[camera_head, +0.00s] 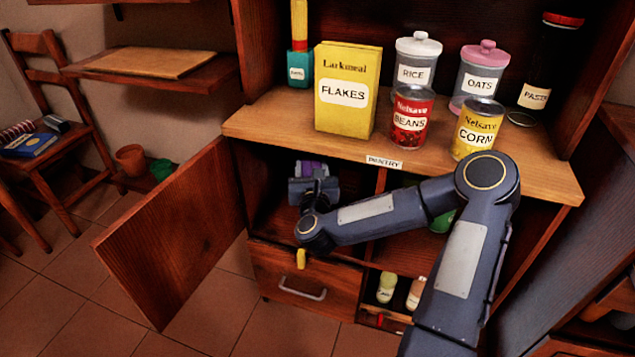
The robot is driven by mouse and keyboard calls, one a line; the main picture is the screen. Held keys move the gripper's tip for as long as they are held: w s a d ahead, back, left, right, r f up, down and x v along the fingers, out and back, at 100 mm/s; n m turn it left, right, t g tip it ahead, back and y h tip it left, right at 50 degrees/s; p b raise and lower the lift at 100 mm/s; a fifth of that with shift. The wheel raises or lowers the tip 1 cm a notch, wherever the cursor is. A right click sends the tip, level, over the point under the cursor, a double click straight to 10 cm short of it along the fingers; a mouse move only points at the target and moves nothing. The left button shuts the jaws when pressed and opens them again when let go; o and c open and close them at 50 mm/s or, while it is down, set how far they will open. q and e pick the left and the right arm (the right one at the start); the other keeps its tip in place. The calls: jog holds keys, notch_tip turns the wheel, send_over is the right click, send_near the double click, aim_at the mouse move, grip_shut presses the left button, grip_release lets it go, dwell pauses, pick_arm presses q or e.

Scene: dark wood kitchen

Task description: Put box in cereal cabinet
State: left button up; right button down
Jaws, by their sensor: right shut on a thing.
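My right arm comes in from the lower right and bends left across the front of the cabinet. My right gripper (314,186) is inside the upper left compartment of the lower cabinet (266,190), behind the open door (180,232). It is shut on a purple box (312,168), of which only a small part shows; the gripper and wrist hide the rest. I cannot tell whether the box touches the compartment floor. My left gripper is not in view.
A yellow flakes box (346,92), a beans can (411,116), a corn can (477,130) and several jars stand on the counter (265,122) above. A drawer (304,288) is shut below the compartment. A chair (55,135) stands at the left.

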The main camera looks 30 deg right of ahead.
aim_at(317, 159)
jog(key=w+d, duration=0.2)
jog(key=d, duration=0.1)
jog(key=shift+w+d, duration=0.1)
jog(key=shift+w, duration=0.2)
notch_tip(317, 159, down, 7)
jog(key=b, duration=0.3)
jog(key=shift+b, duration=0.3)
jog(key=shift+w, duration=0.1)
jog(key=c, duration=0.7)
grip_release()
jog(key=shift+f, duration=0.1)
